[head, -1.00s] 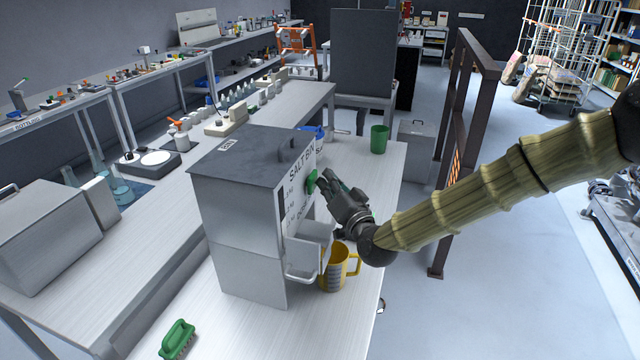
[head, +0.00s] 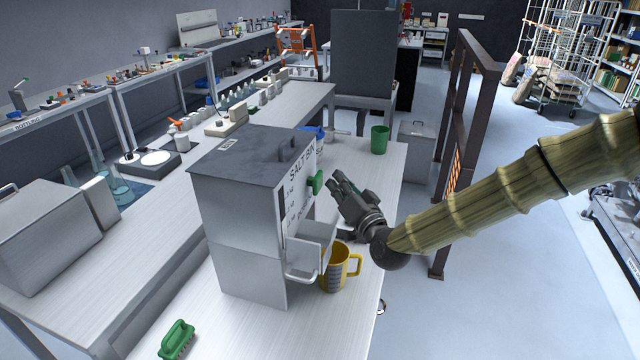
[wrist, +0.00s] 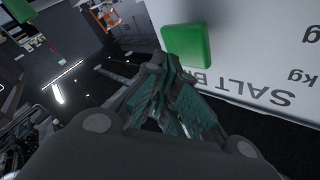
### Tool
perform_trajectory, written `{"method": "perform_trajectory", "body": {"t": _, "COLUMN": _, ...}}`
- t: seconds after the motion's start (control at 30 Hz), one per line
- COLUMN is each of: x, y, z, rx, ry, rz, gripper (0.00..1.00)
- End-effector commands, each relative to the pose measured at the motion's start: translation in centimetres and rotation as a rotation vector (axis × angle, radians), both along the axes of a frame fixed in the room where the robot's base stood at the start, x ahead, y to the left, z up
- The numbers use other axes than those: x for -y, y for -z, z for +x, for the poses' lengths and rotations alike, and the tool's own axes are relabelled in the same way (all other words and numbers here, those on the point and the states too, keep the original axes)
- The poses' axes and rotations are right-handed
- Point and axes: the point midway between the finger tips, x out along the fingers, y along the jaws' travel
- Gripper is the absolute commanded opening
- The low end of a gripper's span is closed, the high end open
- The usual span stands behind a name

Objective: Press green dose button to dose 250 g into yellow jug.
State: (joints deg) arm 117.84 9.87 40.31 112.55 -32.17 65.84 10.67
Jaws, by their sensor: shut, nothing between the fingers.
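The grey salt hopper (head: 240,215) stands on the bench with lettering on its right-hand face. The green dose button (head: 315,182) sticks out of that face; it also shows in the wrist view (wrist: 187,45). My gripper (head: 336,180) is shut and empty, to the right of the button with a small gap between them. In the wrist view my fingertips (wrist: 157,62) point just below and left of the button. The yellow jug (head: 338,270) stands upright on the bench beside the hopper, below its open chute. Its contents cannot be seen.
A green cup (head: 379,139) stands on the bench behind my gripper. A green brush (head: 177,340) lies at the front of the bench. A dark metal frame (head: 465,150) stands on the floor to the right of the bench.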

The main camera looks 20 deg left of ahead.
Motion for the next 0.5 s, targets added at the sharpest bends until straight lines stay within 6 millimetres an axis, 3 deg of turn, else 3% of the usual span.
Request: {"method": "perform_trajectory", "body": {"t": 0.5, "x": 3.0, "y": 0.0, "z": 0.1, "rx": 0.002, "ry": 0.001, "rz": 0.001, "gripper": 0.0}}
